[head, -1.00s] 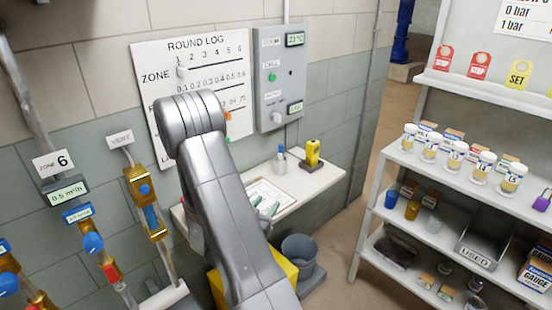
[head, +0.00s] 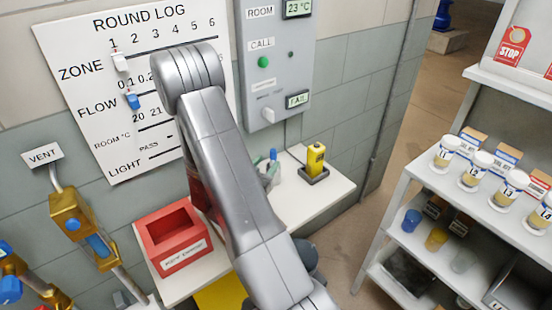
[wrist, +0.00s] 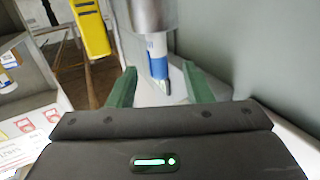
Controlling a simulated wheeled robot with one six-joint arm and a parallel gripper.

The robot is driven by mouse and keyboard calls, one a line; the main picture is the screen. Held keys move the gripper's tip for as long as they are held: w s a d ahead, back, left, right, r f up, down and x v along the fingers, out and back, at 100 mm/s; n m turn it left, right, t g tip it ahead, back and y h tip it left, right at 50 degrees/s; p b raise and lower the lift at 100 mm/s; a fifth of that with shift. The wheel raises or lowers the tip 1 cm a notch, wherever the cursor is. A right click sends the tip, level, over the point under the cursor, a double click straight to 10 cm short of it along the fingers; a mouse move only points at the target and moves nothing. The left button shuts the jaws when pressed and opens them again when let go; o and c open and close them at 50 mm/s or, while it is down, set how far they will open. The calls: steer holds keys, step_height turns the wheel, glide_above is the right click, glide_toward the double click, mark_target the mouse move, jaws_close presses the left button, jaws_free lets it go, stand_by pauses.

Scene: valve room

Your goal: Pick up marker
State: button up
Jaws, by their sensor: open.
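I see gaps on both sides, with no clear contact. In the head view my gripper (head: 270,171) is partly hidden by my arm.
A yellow handheld device (head: 315,158) stands in a dark dock right of the marker. A red open box (head: 175,237) sits at the worktop's left. The wall panel (head: 277,70) and round log board (head: 110,60) rise behind. A shelf (head: 425,195) with jars stands right.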

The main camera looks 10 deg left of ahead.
steer(key=shift+w+d+r, duration=0.15)
steer(key=shift+w+d, duration=0.05)
steer(key=shift+w, duration=0.05)
steer(key=p+x, duration=0.2)
steer(key=x, duration=0.4)
steer(key=shift+p, duration=0.4)
steer(key=shift+w, duration=0.15)
steer(key=shift+c, duration=0.3)
jaws_close()
